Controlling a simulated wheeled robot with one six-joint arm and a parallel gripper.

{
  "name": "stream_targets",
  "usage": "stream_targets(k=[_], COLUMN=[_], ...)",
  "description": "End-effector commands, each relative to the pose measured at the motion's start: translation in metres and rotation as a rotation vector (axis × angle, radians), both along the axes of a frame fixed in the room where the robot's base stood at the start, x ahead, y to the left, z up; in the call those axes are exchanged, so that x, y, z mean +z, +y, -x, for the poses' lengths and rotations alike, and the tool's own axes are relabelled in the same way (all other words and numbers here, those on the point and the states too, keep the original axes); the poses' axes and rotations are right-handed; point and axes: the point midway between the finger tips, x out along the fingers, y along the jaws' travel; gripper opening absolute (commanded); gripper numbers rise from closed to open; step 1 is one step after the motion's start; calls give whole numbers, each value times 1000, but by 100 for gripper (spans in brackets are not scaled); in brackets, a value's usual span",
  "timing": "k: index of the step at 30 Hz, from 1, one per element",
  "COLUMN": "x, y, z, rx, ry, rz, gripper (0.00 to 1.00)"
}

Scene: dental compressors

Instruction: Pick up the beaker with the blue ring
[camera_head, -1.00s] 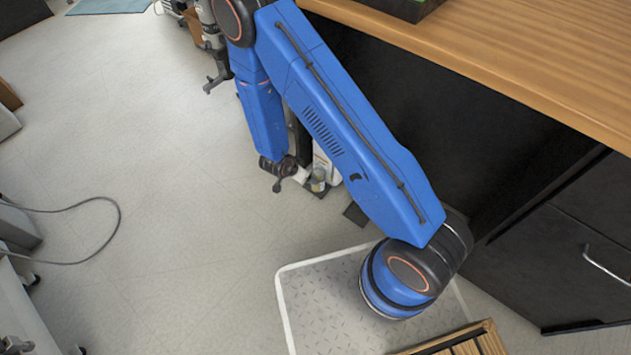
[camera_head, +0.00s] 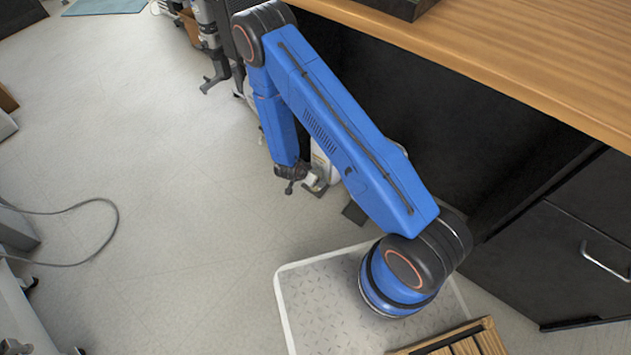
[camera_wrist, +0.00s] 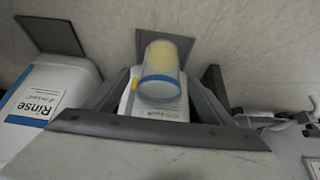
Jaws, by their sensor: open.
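The beaker with the blue ring (camera_wrist: 161,70) shows in the upper middle of the wrist view. It is a clear cup with pale yellowish contents or base and a blue band near its lower edge in the picture. My gripper (camera_wrist: 158,80) is open, with one grey finger on each side of the beaker; I cannot tell whether either touches it. In the head view my gripper (camera_head: 298,182) hangs at the end of the blue arm, low beside the dark cabinet. The beaker is too small and partly covered there to make out clearly.
A white bottle labelled "Rinse" (camera_wrist: 40,105) stands left of the gripper in the wrist view. A white labelled container (camera_wrist: 172,110) is just behind the beaker. Grey fittings (camera_wrist: 275,120) lie at the right. The wooden counter (camera_head: 510,60) overhangs on the right; open floor (camera_head: 150,200) lies left.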

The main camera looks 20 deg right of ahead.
Motion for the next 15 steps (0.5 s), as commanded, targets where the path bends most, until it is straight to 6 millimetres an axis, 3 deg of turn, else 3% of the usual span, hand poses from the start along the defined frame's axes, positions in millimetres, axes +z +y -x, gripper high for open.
stream_targets(k=[15], x=[-42], y=[-22], z=[-17], rx=[0], ry=[2], rz=[0], gripper=[76])
